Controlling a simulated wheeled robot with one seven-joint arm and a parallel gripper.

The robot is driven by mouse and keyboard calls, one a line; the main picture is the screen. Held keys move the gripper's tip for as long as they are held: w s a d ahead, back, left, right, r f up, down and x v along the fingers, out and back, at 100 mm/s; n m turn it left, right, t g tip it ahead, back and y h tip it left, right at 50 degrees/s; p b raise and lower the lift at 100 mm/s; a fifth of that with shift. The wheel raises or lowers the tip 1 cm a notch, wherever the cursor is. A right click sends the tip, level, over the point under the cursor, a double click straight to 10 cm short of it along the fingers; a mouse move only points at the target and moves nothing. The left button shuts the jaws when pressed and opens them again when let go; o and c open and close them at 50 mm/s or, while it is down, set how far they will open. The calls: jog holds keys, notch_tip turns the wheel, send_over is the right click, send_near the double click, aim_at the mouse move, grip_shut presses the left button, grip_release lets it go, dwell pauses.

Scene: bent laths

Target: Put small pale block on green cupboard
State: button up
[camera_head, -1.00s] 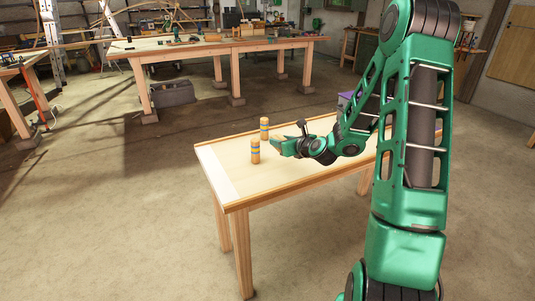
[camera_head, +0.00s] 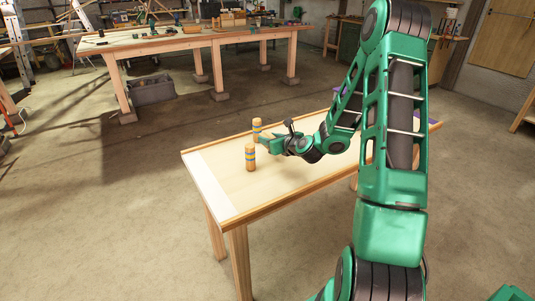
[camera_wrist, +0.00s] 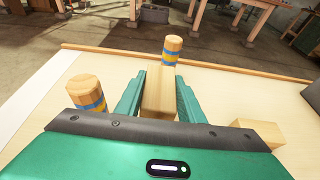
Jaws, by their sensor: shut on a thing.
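A pale wooden block (camera_wrist: 158,95) is between the two green fingers of my gripper (camera_wrist: 158,88) in the wrist view; the fingers are shut on it. In the head view my gripper (camera_head: 266,147) is low over the near table, beside two striped cylinders, and the block cannot be made out. Whether the block touches the table is unclear. A second pale block (camera_wrist: 260,131) lies on the table to the right, partly hidden by my gripper's body. A dark greenish cupboard (camera_head: 350,37) stands by the back wall; I cannot tell whether it is the green cupboard.
One upright cylinder with blue and yellow bands (camera_wrist: 88,93) stands left of my gripper; another (camera_wrist: 172,48) stands just beyond the held block. The near table (camera_head: 215,180) has bare room at its left end. A long workbench (camera_head: 190,42) stands behind, with open floor between.

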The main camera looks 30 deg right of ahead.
aim_at(267, 159)
jog(key=shift+w+a+f, duration=0.1)
jog(key=shift+a+f, duration=0.1)
jog(key=shift+f, duration=0.35)
jog(key=shift+a+f, duration=0.15)
jog(key=shift+f, duration=2.4)
jog(key=shift+f, duration=0.15)
jog(key=o, duration=1.2)
jog(key=shift+c, duration=0.2)
